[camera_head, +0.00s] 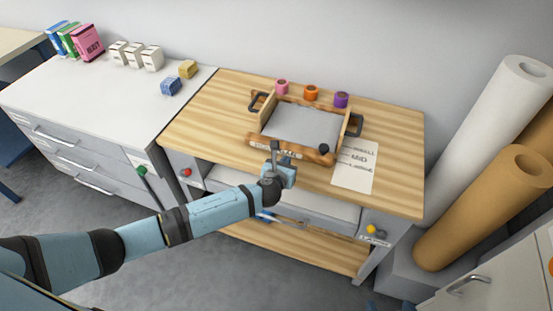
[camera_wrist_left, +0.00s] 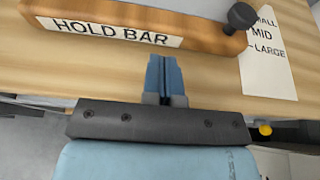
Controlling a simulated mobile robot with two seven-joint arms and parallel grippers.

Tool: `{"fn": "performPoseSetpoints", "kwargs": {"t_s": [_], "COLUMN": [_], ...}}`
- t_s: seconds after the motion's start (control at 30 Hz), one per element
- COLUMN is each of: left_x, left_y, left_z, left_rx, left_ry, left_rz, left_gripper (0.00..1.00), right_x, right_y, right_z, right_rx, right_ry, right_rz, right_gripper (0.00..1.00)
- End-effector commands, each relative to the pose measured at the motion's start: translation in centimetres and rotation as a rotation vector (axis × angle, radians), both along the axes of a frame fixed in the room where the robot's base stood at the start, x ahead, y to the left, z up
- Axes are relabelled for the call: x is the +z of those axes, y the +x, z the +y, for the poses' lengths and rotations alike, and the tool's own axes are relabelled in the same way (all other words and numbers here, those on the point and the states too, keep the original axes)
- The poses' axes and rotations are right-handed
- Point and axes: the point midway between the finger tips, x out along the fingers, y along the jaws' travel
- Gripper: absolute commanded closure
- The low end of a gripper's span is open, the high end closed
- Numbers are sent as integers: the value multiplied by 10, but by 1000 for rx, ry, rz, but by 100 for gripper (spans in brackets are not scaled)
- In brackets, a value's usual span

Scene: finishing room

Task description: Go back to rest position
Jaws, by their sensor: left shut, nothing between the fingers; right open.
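My left gripper (camera_head: 289,167) is at the front edge of the wooden workbench (camera_head: 400,125), in front of the wooden hold bar (camera_head: 318,156). In the left wrist view its two blue fingers (camera_wrist_left: 164,76) are together with nothing between them. The hold bar with its "HOLD BAR" label (camera_wrist_left: 115,33) lies just beyond the fingertips, apart from them in the picture. My right gripper is not in view.
A size card (camera_head: 355,168) lies to the right. Large rolls (camera_head: 500,200) stand at far right.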

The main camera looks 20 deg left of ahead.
Motion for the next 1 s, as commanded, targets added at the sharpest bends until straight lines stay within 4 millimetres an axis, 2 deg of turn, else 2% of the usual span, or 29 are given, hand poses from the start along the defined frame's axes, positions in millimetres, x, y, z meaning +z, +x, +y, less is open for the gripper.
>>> {"fn": "performPoseSetpoints", "kwargs": {"t_s": [0.37, 0.5, 0.57, 0.67, 0.77, 0.87, 1.0], "left_x": [-1, -6, -11, -20, -26, -25, -15], "left_y": [0, -12, -29, -69, -118, -164, -224], "left_z": [0, -6, -12, -25, -35, -36, -24], "left_rx": [0, 18, 46, 138, 288, 467, 762], "left_ry": [0, -88, -208, -521, -908, -1290, -1799], "left_rz": [0, 28, 66, 162, 274, 370, 460], "left_gripper": [100, 100, 100, 100, 100, 100, 100], "right_x": [-1, 1, 4, 11, 20, 27, 35], "right_y": [0, 0, 0, 0, 0, 0, -1], "right_z": [0, 0, 0, 0, -1, -2, -4], "right_rx": [0, 0, 1, 1, 0, 0, -1], "right_ry": [0, 0, -1, -2, -4, -7, -13], "right_rz": [1, 1, 1, -3, -10, -14, -14], "right_gripper": [17, 17, 17, 17, 17, 17, 17]}}
